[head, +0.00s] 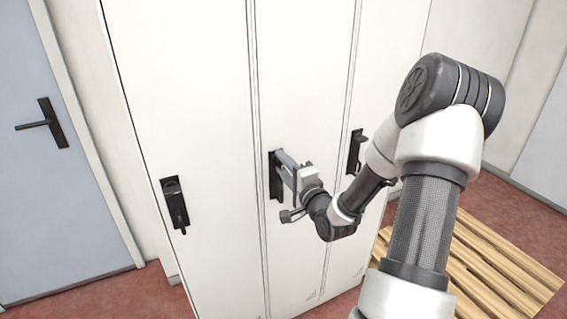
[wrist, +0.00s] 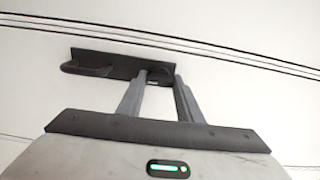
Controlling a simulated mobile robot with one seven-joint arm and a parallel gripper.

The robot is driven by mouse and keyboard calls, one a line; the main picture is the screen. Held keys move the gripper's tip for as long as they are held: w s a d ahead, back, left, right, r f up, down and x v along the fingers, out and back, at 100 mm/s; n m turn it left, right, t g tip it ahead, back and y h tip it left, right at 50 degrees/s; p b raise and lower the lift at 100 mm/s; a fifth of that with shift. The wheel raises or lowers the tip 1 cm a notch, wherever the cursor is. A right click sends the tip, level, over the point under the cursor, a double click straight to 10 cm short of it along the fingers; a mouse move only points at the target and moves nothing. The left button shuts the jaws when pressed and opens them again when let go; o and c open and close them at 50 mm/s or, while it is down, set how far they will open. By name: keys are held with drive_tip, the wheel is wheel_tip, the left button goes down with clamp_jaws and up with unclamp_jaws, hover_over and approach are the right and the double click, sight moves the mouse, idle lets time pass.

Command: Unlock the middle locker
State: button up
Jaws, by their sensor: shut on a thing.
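The middle locker (head: 303,85) is a tall white door between two similar ones, and it is closed. Its black lock plate (head: 275,186) is partly covered by my gripper (head: 279,159). In the wrist view the plate (wrist: 112,60) lies across the picture, with the dark lever handle (wrist: 85,70) at its left end. My gripper's fingers (wrist: 160,76) reach the right end of the plate and are shut on the dark lock knob (wrist: 158,70). The knob is mostly hidden between the fingertips, so its turn angle cannot be told.
The left locker (head: 185,90) has a black plate with knob and handle (head: 175,205). The right locker's handle (head: 355,152) is close to my arm. A slatted wooden bench (head: 480,262) stands at the right. A blue-grey door (head: 45,200) is at the far left.

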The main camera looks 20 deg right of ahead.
idle(0.4)
drive_tip(key=o, duration=1)
drive_tip(key=shift+o, duration=0.2)
drive_tip(key=s+p, duration=0.7)
drive_tip(key=s, duration=1)
drive_tip(key=shift+s+d, duration=0.2)
drive_tip(key=shift+d, duration=0.05)
